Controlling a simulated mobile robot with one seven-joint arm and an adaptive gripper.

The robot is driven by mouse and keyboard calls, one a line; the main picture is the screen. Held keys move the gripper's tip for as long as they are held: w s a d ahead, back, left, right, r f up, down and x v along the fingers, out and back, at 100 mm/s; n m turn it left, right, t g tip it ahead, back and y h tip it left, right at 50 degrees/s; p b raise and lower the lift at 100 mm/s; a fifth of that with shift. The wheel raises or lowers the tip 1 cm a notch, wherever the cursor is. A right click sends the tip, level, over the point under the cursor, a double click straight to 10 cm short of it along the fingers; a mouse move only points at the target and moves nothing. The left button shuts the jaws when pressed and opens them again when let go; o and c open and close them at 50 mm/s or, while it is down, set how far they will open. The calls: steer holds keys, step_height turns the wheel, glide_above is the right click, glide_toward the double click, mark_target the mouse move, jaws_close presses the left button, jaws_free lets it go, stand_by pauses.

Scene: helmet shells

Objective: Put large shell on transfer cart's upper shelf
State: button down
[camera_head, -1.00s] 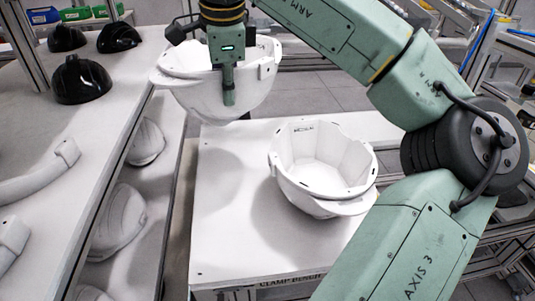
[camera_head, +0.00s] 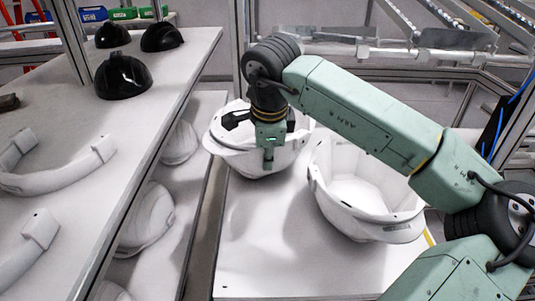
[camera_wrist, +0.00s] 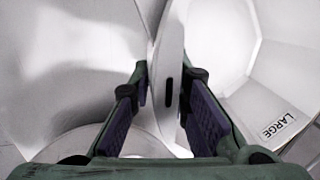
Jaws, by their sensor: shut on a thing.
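The large shell (camera_head: 228,152) is a white, upturned helmet shell at the back left of the white bench. My gripper (camera_head: 268,160) is shut on its near wall. In the wrist view, my gripper (camera_wrist: 165,100) has its two fingers on either side of a slotted shell wall (camera_wrist: 167,60), and a "LARGE" label (camera_wrist: 279,125) shows inside a shell on the right. The shell's underside is close to the bench top; I cannot tell whether it touches. A second white shell (camera_head: 372,225) lies upturned on the bench to the right. I cannot identify the transfer cart.
The white bench (camera_head: 270,265) has free room in front of the shells. On the left, a shelf unit (camera_head: 75,225) holds black shells (camera_head: 123,76) and curved white parts (camera_head: 60,178) on top, with white shells (camera_head: 147,215) below. Metal rails (camera_head: 440,55) stand at the back right.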

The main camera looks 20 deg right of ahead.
steer(key=shift+f, duration=0.25)
steer(key=c, duration=1.5)
jaws_free()
steer(key=shift+c, duration=0.2)
steer(key=shift+r, duration=0.1)
